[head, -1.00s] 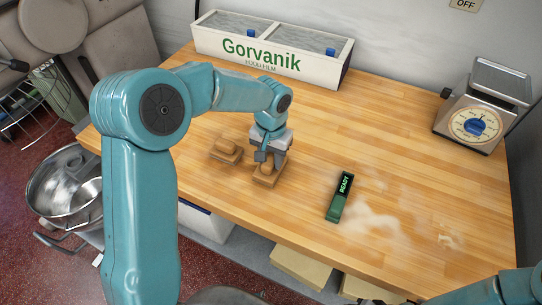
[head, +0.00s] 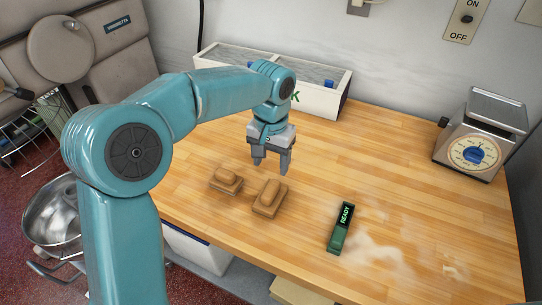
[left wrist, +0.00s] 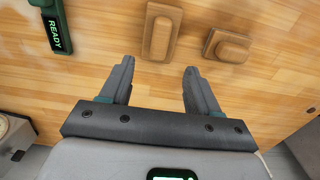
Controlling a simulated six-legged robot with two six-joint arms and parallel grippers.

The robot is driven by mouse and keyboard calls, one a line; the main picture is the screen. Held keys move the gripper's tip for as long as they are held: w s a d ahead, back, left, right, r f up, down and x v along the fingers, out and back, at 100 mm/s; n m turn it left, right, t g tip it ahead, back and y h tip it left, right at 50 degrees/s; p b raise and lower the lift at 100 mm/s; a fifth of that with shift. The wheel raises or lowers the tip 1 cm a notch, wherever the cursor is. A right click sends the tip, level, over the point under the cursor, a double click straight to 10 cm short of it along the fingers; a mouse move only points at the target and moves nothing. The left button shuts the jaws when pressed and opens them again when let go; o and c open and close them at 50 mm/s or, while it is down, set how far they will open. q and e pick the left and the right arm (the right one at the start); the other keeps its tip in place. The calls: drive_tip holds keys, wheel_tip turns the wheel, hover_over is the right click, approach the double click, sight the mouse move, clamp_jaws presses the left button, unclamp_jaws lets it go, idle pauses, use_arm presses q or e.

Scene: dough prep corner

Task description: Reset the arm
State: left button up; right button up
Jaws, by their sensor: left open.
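My left gripper (head: 271,163) is open and empty above the wooden table. It hangs behind and a little above two brown wooden blocks with raised tops. The nearer block (head: 270,197) lies just in front of it. The other block (head: 226,180) lies to the left. In the left wrist view the open fingers (left wrist: 157,75) point toward the table, with the nearer block (left wrist: 160,32) and the other block (left wrist: 228,46) beyond the tips, apart from them. My right gripper is out of view.
A green device reading READY (head: 340,228) lies right of the blocks near a patch of flour (head: 375,252). A kitchen scale (head: 482,140) stands at the right. A white two-part bin (head: 318,98) stands at the back. A metal bowl (head: 55,210) is at the left below the table.

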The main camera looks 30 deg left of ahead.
use_arm(q)
drive_tip(key=shift+r, duration=0.7)
drive_tip(key=shift+r, duration=0.1)
